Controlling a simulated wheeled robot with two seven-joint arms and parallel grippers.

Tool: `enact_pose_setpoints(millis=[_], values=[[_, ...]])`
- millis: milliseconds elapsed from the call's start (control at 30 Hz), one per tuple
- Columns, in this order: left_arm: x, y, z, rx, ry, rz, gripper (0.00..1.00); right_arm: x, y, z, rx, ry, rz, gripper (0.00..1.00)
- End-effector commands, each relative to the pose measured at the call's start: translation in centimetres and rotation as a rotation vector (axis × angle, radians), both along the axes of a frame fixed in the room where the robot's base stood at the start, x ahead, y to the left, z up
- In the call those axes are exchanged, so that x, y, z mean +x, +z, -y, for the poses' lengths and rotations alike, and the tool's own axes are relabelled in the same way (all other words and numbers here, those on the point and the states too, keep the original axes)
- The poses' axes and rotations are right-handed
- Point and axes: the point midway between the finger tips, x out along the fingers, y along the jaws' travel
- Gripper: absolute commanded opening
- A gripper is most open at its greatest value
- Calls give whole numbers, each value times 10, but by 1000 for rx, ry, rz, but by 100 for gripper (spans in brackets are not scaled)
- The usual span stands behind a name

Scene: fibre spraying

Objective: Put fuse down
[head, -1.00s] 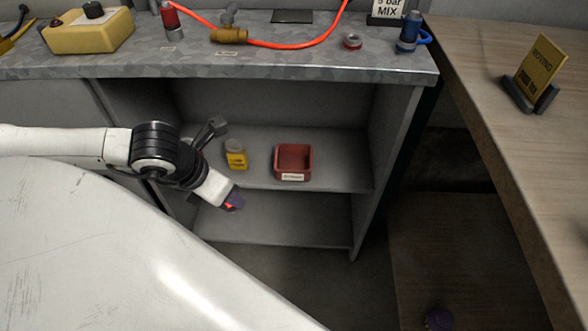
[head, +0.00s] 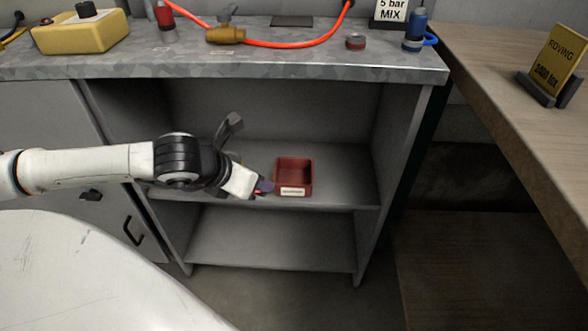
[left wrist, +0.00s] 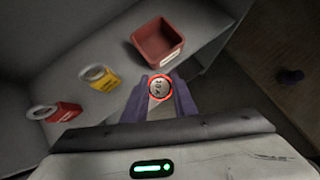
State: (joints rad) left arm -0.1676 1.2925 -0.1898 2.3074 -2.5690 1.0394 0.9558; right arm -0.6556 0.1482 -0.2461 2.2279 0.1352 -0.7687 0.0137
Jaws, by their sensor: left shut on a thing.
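My left gripper (head: 264,188) is shut on the fuse (left wrist: 159,87), a round piece with a red rim and a pale, marked face. In the left wrist view it sits between the purple fingertips (left wrist: 160,93). The gripper is just left of a small red open bin (head: 308,176) on the cabinet's upper shelf. The bin has a white label on its front and looks empty; it also shows in the left wrist view (left wrist: 148,48), beyond the fuse. In the head view the fuse is mostly hidden by the fingers. My right gripper is not in view.
The cabinet's side wall (head: 400,150) is at the right, the worktop (head: 300,62) above. The lower shelf (head: 275,240) is clear.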

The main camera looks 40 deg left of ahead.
Motion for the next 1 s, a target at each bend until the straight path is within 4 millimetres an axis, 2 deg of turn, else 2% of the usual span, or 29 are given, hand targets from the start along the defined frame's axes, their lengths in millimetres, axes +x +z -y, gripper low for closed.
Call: enact_pose_setpoints(millis=[367, 600, 633, 733, 1000], values=[[63, 2, 0, -6, 1, 5, 0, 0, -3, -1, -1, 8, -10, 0], [114, 1, -1, -4, 0, 3, 0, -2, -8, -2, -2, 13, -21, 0], [112, -12, -2, -2, -1, -6, 0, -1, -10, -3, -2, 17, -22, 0], [117, -30, -3, -1, -1, -5, 0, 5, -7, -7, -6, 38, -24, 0], [124, -50, -3, -1, -1, -1, 0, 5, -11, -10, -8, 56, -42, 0]])
